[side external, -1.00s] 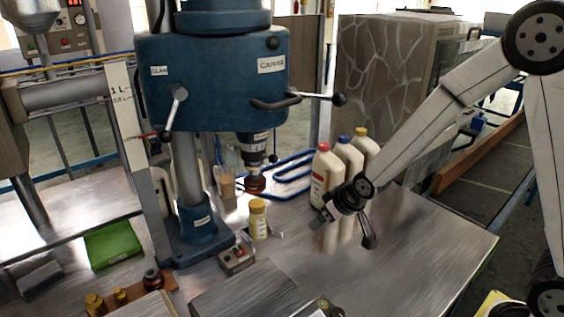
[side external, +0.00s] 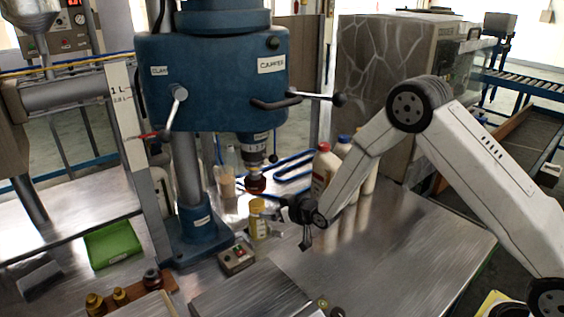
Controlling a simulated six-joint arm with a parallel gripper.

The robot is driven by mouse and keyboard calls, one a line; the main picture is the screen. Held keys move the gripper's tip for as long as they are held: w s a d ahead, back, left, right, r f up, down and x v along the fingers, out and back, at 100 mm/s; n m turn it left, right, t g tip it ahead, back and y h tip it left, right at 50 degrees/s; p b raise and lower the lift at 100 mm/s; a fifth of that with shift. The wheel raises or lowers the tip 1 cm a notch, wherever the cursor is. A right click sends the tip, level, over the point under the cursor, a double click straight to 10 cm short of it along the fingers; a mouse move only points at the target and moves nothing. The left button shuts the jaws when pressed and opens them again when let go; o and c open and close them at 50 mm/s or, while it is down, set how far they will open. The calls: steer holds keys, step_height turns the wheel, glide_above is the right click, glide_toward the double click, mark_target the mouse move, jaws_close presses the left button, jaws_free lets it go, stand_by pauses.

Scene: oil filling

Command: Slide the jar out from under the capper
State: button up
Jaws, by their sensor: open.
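The jar (side external: 259,228) is small and pale yellow with a yellow cap, and stands upright on the metal bench. It is in line below the capper's chuck (side external: 255,152), with a clear gap between the chuck and the cap. The capper (side external: 212,85) is a blue drill-press-like machine on a column. My gripper (side external: 284,206) is open, just right of the jar at about cap height. It looks empty; whether it touches the jar cannot be told.
A metal bracket (side external: 274,232) sits at the jar's right. A small button box (side external: 237,259) stands in front of the jar. Capped white bottles (side external: 323,175) stand behind my arm. The bench at right is clear.

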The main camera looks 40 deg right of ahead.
mark_target(262, 208)
steer(key=shift+w+a+f+t, duration=0.1)
steer(key=shift+w+f+t, duration=0.2)
steer(key=shift+w, duration=0.15)
steer(key=shift+x, duration=3.75)
steer(key=shift+a, duration=0.1)
jaws_close()
